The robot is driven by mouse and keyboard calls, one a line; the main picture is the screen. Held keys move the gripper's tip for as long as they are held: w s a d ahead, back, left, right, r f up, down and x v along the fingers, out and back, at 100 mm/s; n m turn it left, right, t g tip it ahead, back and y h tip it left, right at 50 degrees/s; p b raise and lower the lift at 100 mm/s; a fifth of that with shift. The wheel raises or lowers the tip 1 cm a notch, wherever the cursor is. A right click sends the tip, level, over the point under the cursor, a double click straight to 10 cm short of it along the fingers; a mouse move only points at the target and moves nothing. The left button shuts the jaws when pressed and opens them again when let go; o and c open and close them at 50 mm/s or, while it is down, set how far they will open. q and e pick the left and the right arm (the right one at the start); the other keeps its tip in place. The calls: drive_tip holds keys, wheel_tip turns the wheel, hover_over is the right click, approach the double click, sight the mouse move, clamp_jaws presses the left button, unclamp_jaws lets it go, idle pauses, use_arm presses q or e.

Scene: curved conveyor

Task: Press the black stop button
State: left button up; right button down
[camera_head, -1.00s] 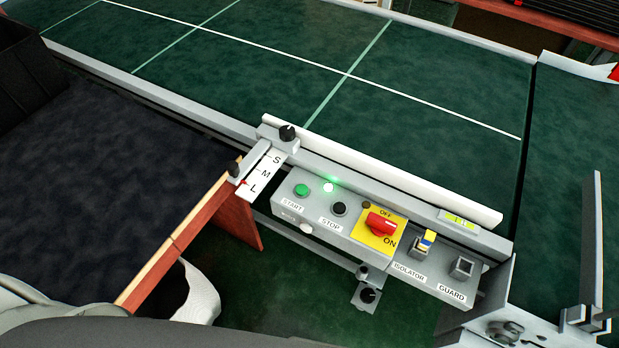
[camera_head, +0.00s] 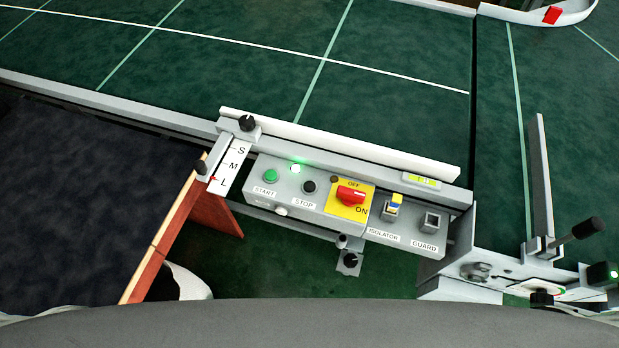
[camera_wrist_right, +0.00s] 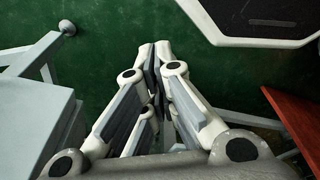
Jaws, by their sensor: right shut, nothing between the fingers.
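The black stop button (camera_head: 309,187) sits on the grey control panel (camera_head: 287,198) in the head view, above the label STOP. A lamp (camera_head: 295,168) above the two buttons glows green. My right gripper (camera_wrist_right: 156,62) shows in the right wrist view, shut and empty over a green floor. It does not show in the head view, so its distance from the button cannot be told. My left gripper is not in view.
The green conveyor belt (camera_head: 215,55) lies behind the panel, with a white rail (camera_head: 340,143) along its near edge. A dark-topped table (camera_head: 80,200) with a wooden edge is at the left. A bracket with a black handle (camera_head: 580,228) stands at the right.

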drive_tip(key=w+a+r+p, duration=0.1)
drive_tip(key=w+r+p, duration=0.25)
drive_tip(key=r, duration=0.55)
drive_tip(key=w+a+r+t+p, duration=0.15)
drive_tip(key=w+r, duration=0.35)
drive_tip(key=r, duration=0.5)
drive_tip(key=w+r+p, duration=0.3)
drive_tip(key=w+r, duration=0.1)
drive_tip(key=r, duration=0.5)
drive_tip(key=w+a+r+n+y, duration=0.1)
drive_tip(key=w+a+r, duration=0.2)
drive_tip(key=a, duration=0.1)
drive_tip(key=w+a+r+n+t+y+p, duration=0.1)
drive_tip(key=w+a+r+n, duration=0.1)
drive_tip(key=w+a+r, duration=0.1)
drive_tip(key=w+a+r+n+t+y+p, duration=0.1)
drive_tip(key=w+a+r+n, duration=0.1)
drive_tip(key=w+a+r, duration=0.1)
drive_tip(key=shift+w+a+r+t, duration=0.15)
drive_tip(key=shift+w+a+r, duration=0.05)
drive_tip(key=shift+w+a, duration=0.3)
drive_tip(key=shift+w+a+r+t, duration=0.1)
drive_tip(key=shift+w+a+r, duration=0.1)
drive_tip(key=shift+w+a, duration=0.25)
drive_tip(key=w+a+r+n+y+p, duration=0.3)
drive_tip(key=w+a+r+n, duration=0.3)
drive_tip(key=n, duration=0.6)
drive_tip(key=shift+w+a+r+y+p, duration=0.35)
drive_tip(key=shift+a+r+y, duration=0.25)
drive_tip(key=shift+a, duration=0.4)
